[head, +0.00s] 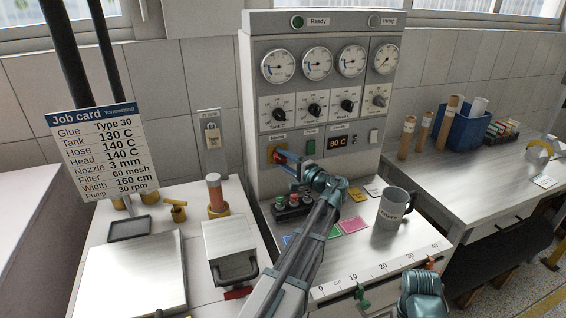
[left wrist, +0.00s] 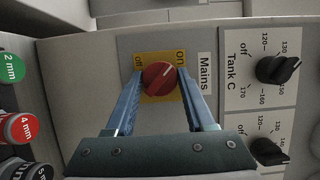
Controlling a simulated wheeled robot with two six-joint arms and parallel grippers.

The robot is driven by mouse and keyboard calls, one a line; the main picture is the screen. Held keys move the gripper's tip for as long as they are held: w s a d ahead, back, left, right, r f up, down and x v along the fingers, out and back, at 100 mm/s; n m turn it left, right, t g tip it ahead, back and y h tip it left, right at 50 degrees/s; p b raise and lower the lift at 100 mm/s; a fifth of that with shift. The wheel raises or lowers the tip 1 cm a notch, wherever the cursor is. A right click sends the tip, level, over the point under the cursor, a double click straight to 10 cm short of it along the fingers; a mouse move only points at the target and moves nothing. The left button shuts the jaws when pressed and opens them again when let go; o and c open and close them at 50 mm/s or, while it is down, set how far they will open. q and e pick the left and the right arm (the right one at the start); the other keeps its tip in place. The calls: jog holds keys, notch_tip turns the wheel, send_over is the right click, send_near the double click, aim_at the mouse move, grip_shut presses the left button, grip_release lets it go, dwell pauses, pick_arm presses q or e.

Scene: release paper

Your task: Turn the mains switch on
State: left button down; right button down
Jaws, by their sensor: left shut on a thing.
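The mains switch is a red round knob on a yellow plate, marked "off" and "On", on the grey control panel (head: 258,140). In the left wrist view the knob (left wrist: 159,78) sits between the two blue fingers of my left gripper (left wrist: 162,82). The fingers are shut on it. Its white mark slants up and right, towards the "On" side. In the head view my left gripper (head: 287,161) reaches the knob (head: 276,155) and partly hides it.
The panel carries dials, black tank knobs (head: 315,110) and a lit display (head: 338,141). A job card (head: 103,150) stands at left. A blue bin (head: 465,130) holds rolls at right.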

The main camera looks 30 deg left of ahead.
pick_arm(q)
jog(key=shift+f, duration=0.1)
dwell(0.4)
jog(key=shift+c, duration=1.3)
grip_release()
jog(key=shift+d, duration=0.1)
jog(key=v, duration=1.3)
jog(key=shift+d, duration=0.3)
jog(key=shift+s, duration=0.15)
